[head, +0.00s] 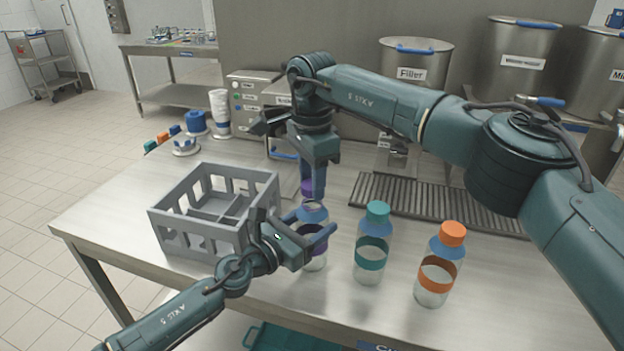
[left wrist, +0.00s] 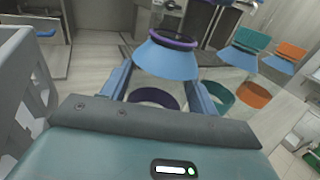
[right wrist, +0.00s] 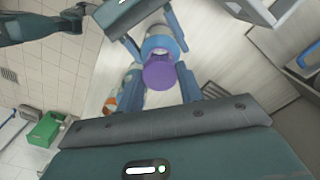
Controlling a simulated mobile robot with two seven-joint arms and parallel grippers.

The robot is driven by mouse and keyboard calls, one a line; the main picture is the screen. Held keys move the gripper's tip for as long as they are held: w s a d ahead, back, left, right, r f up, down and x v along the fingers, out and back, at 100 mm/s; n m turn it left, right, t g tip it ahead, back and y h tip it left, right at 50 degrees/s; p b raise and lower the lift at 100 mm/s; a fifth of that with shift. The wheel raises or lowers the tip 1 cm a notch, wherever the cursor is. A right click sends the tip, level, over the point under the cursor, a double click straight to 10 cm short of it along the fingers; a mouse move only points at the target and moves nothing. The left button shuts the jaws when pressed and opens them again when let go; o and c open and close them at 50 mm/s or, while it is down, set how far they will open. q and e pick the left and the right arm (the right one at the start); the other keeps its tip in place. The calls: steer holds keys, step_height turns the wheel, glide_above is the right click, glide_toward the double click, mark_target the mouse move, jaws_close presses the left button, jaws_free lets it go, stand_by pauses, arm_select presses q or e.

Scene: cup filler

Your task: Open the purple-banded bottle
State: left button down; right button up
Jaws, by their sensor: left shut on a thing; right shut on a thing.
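The purple-banded bottle (head: 314,262) stands upright on the table, with a blue shoulder and a purple band. My left gripper (head: 306,242) is shut around its body; the left wrist view shows the bottle's blue shoulder (left wrist: 165,62) beyond the fingers, topped by a purple-edged ring. My right gripper (head: 311,186) points down from above, shut on the purple cap (head: 306,188). The cap also shows between the fingers in the right wrist view (right wrist: 160,73). A pale gap shows between cap and blue shoulder, so the cap appears lifted just above the bottle.
A teal-capped bottle (head: 371,253) and an orange-capped bottle (head: 437,279) stand to the right. A grey divided crate (head: 178,236) stands at left. Behind are a drain grate (head: 440,208), the filler tank (head: 412,52) and a stack of white cups (head: 219,108).

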steer(key=shift+r, duration=0.1)
steer(key=shift+r, duration=1.9)
arm_select(q)
steer(key=shift+c, duration=1.6)
jaws_free()
